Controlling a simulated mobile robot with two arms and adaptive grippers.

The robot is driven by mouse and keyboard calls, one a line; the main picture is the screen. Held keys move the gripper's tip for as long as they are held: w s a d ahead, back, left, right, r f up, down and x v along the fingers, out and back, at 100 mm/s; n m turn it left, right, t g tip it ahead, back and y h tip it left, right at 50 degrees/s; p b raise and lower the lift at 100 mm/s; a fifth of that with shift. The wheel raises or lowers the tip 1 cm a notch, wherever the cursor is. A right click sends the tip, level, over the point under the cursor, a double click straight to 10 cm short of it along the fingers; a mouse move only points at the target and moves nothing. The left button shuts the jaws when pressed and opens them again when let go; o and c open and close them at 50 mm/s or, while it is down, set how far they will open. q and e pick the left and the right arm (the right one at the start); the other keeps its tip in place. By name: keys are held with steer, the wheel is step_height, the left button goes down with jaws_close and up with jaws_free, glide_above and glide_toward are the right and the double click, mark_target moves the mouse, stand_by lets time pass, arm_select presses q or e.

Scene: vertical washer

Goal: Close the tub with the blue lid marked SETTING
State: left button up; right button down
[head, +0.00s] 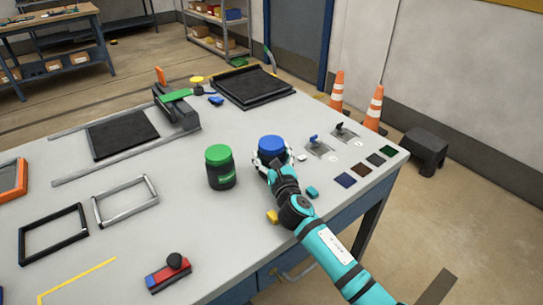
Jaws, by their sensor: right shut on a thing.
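The blue lid (271,145) is near the middle of the table, right of the tub with the green lid. My right gripper (271,156) is at the blue lid, with its fingers around it, and is shut on it. The gripper and wrist hide most of what is under the lid, so I cannot tell how the lid sits on its tub. The SETTING marking is too small or hidden to read. The dark tub with the green lid (221,168) stands upright to the left, apart from my gripper. My left gripper is not in view.
Small teal (312,192) and yellow (272,216) blocks lie close to my right wrist. Metal plates with small switches (320,148) and several dark colour squares (360,169) are to the right. Empty frames (125,201) lie left. The table front centre is mostly clear.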

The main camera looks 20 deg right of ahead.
steer(key=shift+f, duration=0.15)
jaws_free()
steer(key=shift+s+r, duration=0.15)
steer(key=shift+r, duration=0.05)
steer(key=s, duration=1.1)
steer(key=shift+s+a, duration=0.25)
steer(key=shift+s, duration=0.15)
